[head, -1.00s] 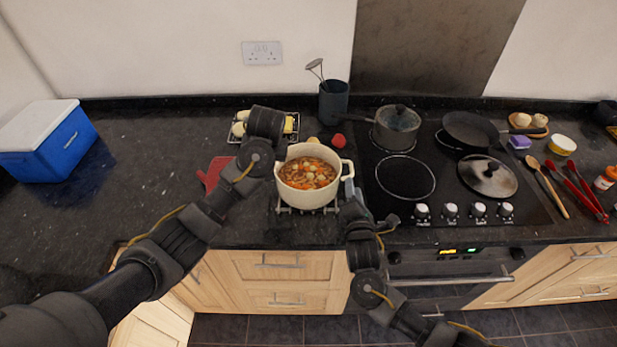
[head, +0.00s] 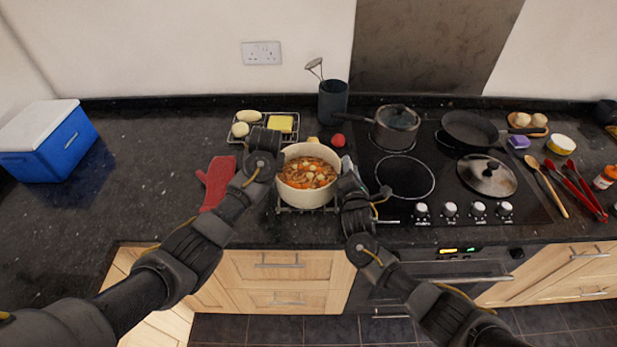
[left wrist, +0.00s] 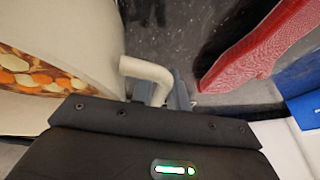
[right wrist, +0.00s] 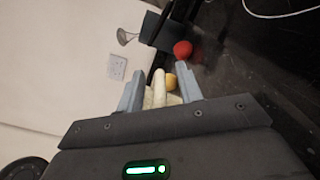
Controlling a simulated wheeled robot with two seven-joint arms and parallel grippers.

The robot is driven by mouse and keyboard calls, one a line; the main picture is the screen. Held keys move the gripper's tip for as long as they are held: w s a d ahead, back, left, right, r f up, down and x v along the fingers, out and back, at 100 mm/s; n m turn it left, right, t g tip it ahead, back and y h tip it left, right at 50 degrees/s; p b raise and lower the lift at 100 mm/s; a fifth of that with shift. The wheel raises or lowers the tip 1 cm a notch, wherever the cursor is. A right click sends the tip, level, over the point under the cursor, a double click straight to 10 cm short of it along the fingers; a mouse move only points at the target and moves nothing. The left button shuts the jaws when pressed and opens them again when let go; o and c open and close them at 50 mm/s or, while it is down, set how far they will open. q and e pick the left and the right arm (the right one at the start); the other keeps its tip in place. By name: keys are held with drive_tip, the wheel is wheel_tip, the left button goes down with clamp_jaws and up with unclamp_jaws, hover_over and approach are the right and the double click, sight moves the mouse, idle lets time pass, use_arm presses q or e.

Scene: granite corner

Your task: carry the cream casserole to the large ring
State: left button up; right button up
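The cream casserole (head: 284,184), full of stew, stands upright on a wire trivet (head: 283,208) left of the hob. The large ring (head: 405,176) is the bare circle at the hob's front left. My right gripper (head: 347,164) is at the pot's right handle; in the right wrist view its fingers (right wrist: 159,88) stand apart with the cream handle (right wrist: 159,76) between them. My left gripper is at the left handle (left wrist: 150,70); in the left wrist view one finger (left wrist: 181,92) shows beside the handle, apart from it, and the other is mostly hidden. My left wrist hides this in the head view.
A red mitt (head: 217,182) lies left of the pot. A rack (head: 236,138) with food, a utensil pot (head: 333,103) and a red item (head: 338,140) are behind it.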

clamp_jaws()
idle(1.3)
